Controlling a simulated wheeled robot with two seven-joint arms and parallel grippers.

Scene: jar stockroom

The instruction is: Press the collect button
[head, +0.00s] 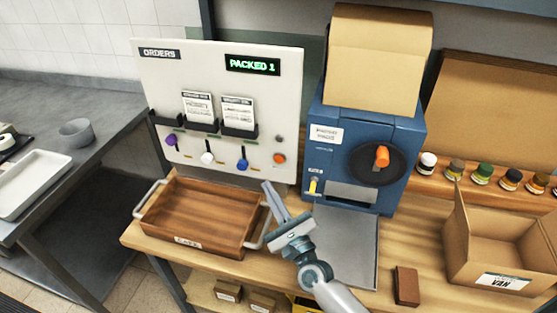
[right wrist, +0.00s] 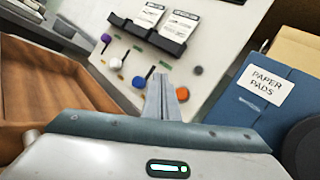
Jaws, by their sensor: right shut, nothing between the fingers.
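A white orders board (head: 225,62) stands upright at the back of the table, with a green "PACKED 1" display. A round orange button (head: 279,158) is at its lower right, below a small grey knob (head: 278,139); I cannot read a collect label. My right gripper (head: 268,188) is shut and empty, its fingers pointing up toward the board, below the orange button. In the right wrist view, the orange button (right wrist: 182,94) shows right beside the closed fingertips (right wrist: 162,80); I cannot tell whether they touch. My left gripper is not in view.
A wooden tray (head: 204,174) with handles lies left of my right gripper. A blue machine (head: 322,165) labelled paper pads stands to the right. Purple, white and blue knobs (head: 242,163) line the board's bottom. An open cardboard box (head: 486,246) is at the right.

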